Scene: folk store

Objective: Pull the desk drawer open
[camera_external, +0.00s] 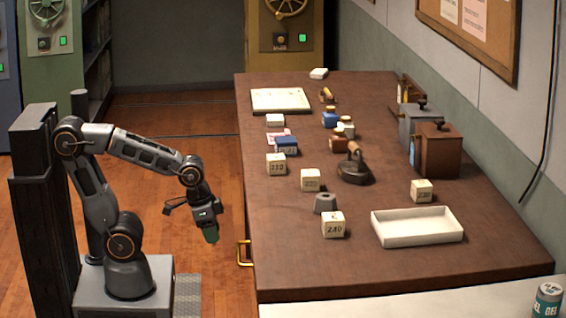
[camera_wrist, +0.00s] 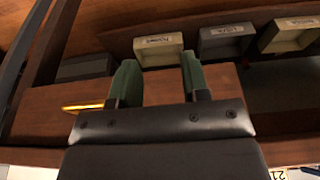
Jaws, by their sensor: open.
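The desk (camera_external: 400,277) is a large dark brown wooden table. Its brass drawer handle (camera_external: 244,252) sticks out from the left side near the front corner. The drawer front is mostly hidden from the external camera, and I cannot tell from it whether the drawer is shut. In the wrist view the brass handle (camera_wrist: 84,106) lies on a brown wooden face, left of the fingers. My gripper (camera_external: 210,236) hangs pointing down, left of the handle and apart from it. In the wrist view my gripper (camera_wrist: 158,78) has its two green fingers spread, with nothing between them.
On the desk top stand several numbered cream blocks (camera_external: 333,225), an iron (camera_external: 354,168), a white tray (camera_external: 417,227) and a brown box (camera_external: 437,151). Labelled box-like shapes (camera_wrist: 158,49) show beyond my fingers. The wooden floor (camera_external: 200,139) beside the desk is clear.

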